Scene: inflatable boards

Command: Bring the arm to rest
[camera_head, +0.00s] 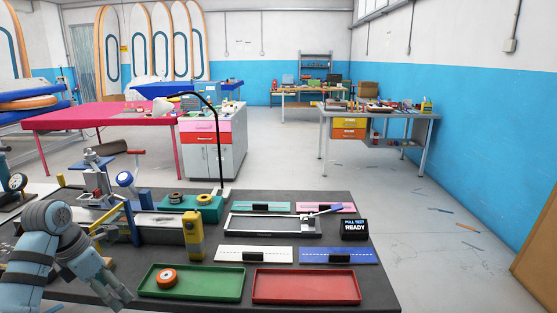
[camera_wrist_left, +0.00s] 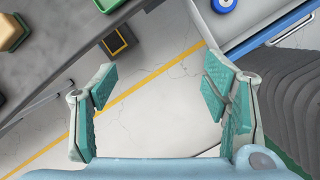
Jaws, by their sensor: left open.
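My left arm comes in at the lower left of the head view, bent, in front of the dark workbench (camera_head: 210,270). My left gripper (camera_wrist_left: 158,95) is open in the left wrist view, its two teal-padded fingers wide apart. Nothing is between the fingers; grey floor with a yellow line (camera_wrist_left: 130,92) lies below. In the head view the hand is partly hidden by the arm and cut near the bottom edge. My right gripper is in neither view.
On the workbench stand a green tray (camera_head: 223,292) with an orange roll (camera_head: 167,279), a red tray (camera_head: 305,299), white (camera_head: 253,254) and blue boards (camera_head: 337,256), a yellow device (camera_head: 193,235) and a "PULL TEST READY" display (camera_head: 354,229).

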